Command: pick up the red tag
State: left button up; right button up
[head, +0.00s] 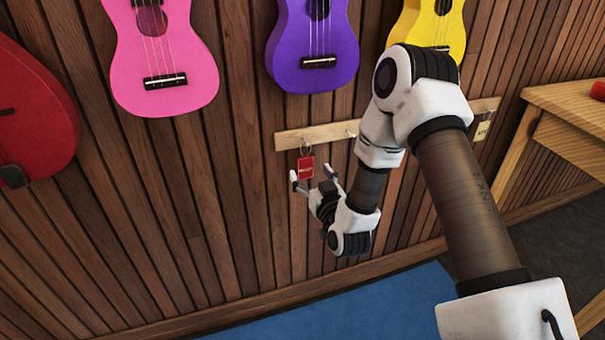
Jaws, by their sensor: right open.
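The red tag (306,168) hangs by a small ring from a hook on a wooden rail (301,138) on the wall. My right gripper (311,179) is open, with its two fingertips pointing up at the tag's lower part. One finger is to the left of the tag and the other to the right, in this view. I cannot tell whether the tag lies between the fingers in depth or whether they touch it. My left gripper is not in view.
Pink (165,60), purple (312,48), yellow (440,22) and red (35,110) ukuleles hang on the wood-panelled wall. A wooden table (565,105) stands at the right. A blue mat (370,308) lies on the floor.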

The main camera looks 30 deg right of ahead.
aim_at(306, 163)
jog(key=x, duration=0.5)
jog(key=shift+r+b, duration=0.2)
jog(key=shift+b, duration=0.2)
jog(key=shift+s, duration=0.1)
jog(key=c, duration=1)
jog(key=shift+r, duration=0.1)
